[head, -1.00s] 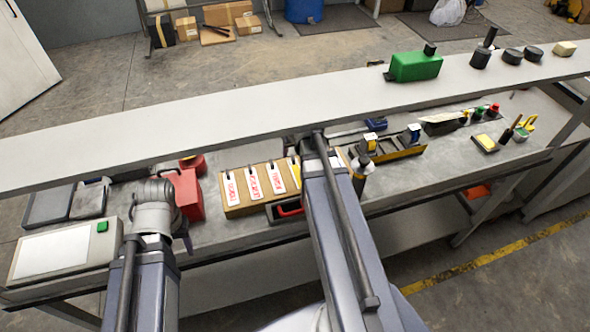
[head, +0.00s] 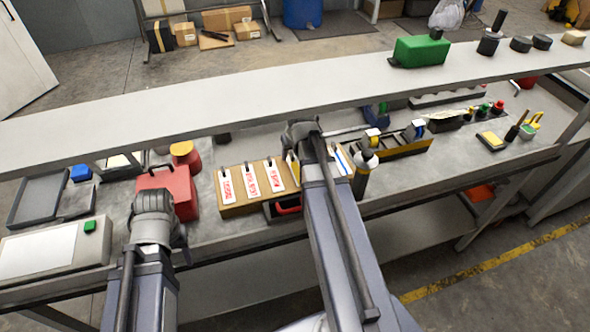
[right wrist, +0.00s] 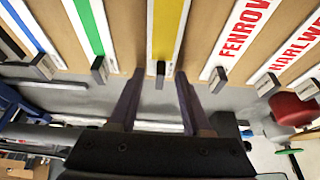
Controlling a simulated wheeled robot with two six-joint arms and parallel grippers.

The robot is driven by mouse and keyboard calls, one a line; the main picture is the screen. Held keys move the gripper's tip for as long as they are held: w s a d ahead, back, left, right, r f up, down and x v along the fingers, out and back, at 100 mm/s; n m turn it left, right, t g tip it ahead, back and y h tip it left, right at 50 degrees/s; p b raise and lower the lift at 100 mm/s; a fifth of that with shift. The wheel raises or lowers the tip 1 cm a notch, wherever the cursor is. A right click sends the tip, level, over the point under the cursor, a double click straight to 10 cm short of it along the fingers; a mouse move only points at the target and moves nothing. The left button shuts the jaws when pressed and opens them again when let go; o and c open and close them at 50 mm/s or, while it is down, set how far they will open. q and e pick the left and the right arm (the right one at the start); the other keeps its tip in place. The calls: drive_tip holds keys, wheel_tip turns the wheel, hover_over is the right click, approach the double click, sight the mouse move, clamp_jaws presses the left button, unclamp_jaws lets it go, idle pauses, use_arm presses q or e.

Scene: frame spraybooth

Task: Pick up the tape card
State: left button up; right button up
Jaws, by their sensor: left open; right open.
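A wooden card board (head: 235,210) stands on the bench and holds white cards with red lettering and cards with coloured stripes. In the right wrist view, striped cards in yellow (right wrist: 168,30), green (right wrist: 90,28) and blue (right wrist: 28,28) hang by dark clips. Which one is the tape card, I cannot tell for sure. My right gripper (right wrist: 158,75) is open, its fingers on either side of the yellow card's lower clip, with nothing visibly gripped. In the head view my right arm hides part of the board. My left gripper (head: 155,200) is beside the red box, its fingers hidden.
A red box (head: 178,188) stands left of the board. A spray bottle (head: 364,172) stands close to its right. A long raised shelf (head: 250,108) runs above the bench, with a green box (head: 420,50) on it. A tray (head: 40,198) lies at left.

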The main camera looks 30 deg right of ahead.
clamp_jaws()
drive_tip(key=shift+r, duration=0.15)
idle(0.6)
drive_tip(key=shift+r+p, duration=0.5)
drive_tip(key=shift+p, duration=0.1)
wheel_tip(320, 180, up, 6)
drive_tip(key=p, duration=0.6)
drive_tip(key=shift+r, duration=0.2)
drive_tip(key=w+a+f, duration=0.1)
drive_tip(key=a, duration=0.5)
drive_tip(key=w+a+f+b, duration=0.1)
drive_tip(key=a, duration=0.4)
drive_tip(key=w+a+f+b, duration=0.1)
drive_tip(key=w+a, duration=0.1)
drive_tip(key=a, duration=0.4)
drive_tip(key=shift+w+a, duration=0.1)
drive_tip(key=shift+a, duration=0.2)
drive_tip(key=shift+r, duration=0.15)
